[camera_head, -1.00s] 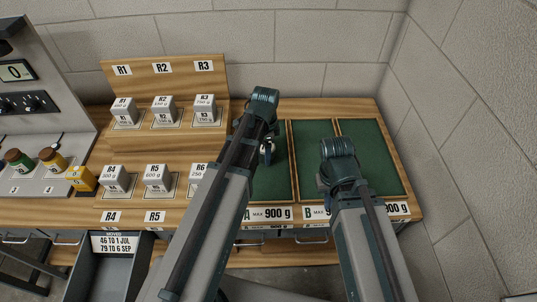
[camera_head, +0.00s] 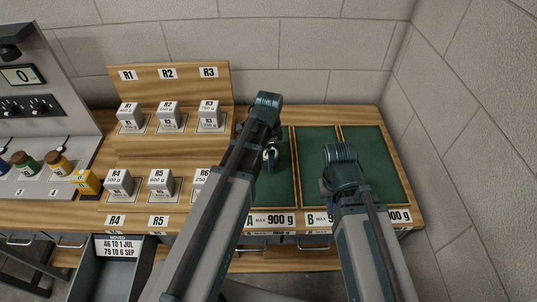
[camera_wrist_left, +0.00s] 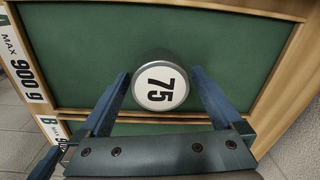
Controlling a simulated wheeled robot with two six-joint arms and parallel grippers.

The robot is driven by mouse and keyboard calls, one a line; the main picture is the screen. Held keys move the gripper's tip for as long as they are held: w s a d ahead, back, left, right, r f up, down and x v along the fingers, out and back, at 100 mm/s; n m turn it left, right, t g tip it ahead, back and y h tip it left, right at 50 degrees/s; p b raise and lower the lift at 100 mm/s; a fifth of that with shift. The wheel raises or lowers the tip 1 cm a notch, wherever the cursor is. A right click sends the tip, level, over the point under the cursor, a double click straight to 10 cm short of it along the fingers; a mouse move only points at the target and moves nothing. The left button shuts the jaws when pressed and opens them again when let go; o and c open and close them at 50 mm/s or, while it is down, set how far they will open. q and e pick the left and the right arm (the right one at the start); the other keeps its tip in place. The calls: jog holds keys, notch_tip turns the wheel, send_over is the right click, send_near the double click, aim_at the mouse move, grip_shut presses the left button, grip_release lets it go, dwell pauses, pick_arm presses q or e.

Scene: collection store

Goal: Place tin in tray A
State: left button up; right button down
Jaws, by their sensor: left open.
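The tin (camera_wrist_left: 160,85) is a round silver can with a white lid marked 75. In the left wrist view it is over the green floor of tray A (camera_wrist_left: 85,70), close to the wooden divider beside tray B. My left gripper (camera_wrist_left: 160,88) is open, with one blue finger on each side of the tin; I cannot tell whether they touch it. In the head view, a small part of the tin (camera_head: 270,158) shows beside my left arm, which hides the left of tray A (camera_head: 282,185). My right arm's end (camera_head: 341,165) is over tray B; its fingers are hidden.
Tray B (camera_head: 316,150) and a third green tray (camera_head: 378,160) are to the right, near the wall. A wooden rack (camera_head: 155,85) with several labelled grey weights stands left. A panel with a display (camera_head: 22,75) and colored jars are further left. An open drawer (camera_head: 105,275) juts out in front.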

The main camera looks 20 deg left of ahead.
pick_arm(q)
notch_tip(320, 180, up, 11)
jog(key=p, duration=1.1)
jog(key=s+d+n+y, duration=0.1)
jog(key=s+d+n, duration=0.8)
jog(key=s, duration=0.5)
jog(key=shift+s+d+r+g, duration=0.2)
jog(key=shift+d+g, duration=0.1)
jog(key=shift+d, duration=0.45)
notch_tip(320, 180, down, 2)
jog(key=b, duration=0.2)
jog(key=shift+f+b, duration=0.15)
jog(key=shift+b, duration=0.15)
